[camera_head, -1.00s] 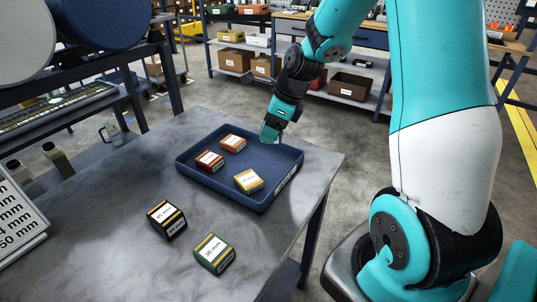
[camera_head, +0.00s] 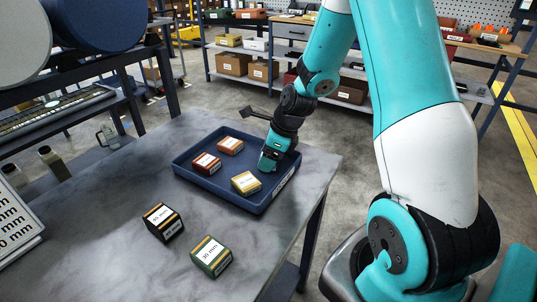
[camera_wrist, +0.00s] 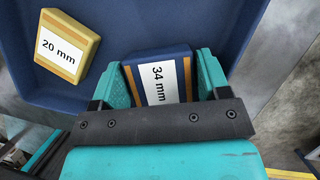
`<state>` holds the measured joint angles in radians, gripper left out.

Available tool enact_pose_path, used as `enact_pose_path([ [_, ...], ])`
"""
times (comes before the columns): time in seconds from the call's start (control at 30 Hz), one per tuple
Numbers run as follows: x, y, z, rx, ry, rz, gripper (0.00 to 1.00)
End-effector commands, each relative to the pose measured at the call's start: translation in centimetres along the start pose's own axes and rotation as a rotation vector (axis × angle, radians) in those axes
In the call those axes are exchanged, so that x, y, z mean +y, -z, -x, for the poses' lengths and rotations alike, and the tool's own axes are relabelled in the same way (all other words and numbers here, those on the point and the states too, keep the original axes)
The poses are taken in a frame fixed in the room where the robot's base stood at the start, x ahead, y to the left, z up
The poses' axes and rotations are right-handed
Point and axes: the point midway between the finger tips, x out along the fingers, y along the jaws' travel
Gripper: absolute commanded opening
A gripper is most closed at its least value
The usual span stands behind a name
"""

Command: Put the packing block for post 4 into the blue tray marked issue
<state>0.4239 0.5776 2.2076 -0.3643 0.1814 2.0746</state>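My gripper (camera_head: 268,166) is low at the right end of the blue tray (camera_head: 205,187). In the wrist view its fingers (camera_wrist: 162,82) close on both sides of a blue block marked 34 mm (camera_wrist: 158,78), with no clear gap. That block is hidden in the head view. In the tray are a yellow block marked 20 mm (camera_wrist: 58,50) and two red-orange blocks (camera_head: 207,163) (camera_head: 231,145). The tray's label on its right side is too small to read. A green block marked 30 mm (camera_head: 211,255) and a black block (camera_head: 163,222) lie on the table outside the tray.
The grey table (camera_head: 120,195) is clear left of the tray. A white sign with mm sizes (camera_head: 14,230) is cut off at the left edge; its post numbers are out of view. A lower shelf at left holds bottles and a mug (camera_head: 108,137). Shelves stand behind.

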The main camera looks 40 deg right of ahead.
Motion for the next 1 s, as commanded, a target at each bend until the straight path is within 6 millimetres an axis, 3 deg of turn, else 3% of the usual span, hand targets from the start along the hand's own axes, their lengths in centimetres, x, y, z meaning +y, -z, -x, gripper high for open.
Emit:
enact_pose_path([
  [0.37, 0.0, -0.1, 0.6, -0.001, 0.001, 0.000, 0.74],
  [0.47, -0.1, -0.2, 2.0, -0.002, 0.004, -0.001, 0.74],
  [0.8, -0.1, -0.2, 9.4, -0.002, 0.004, 0.000, 0.74],
  [1.0, -0.1, -0.1, 11.8, -0.001, 0.002, 0.000, 0.74],
])
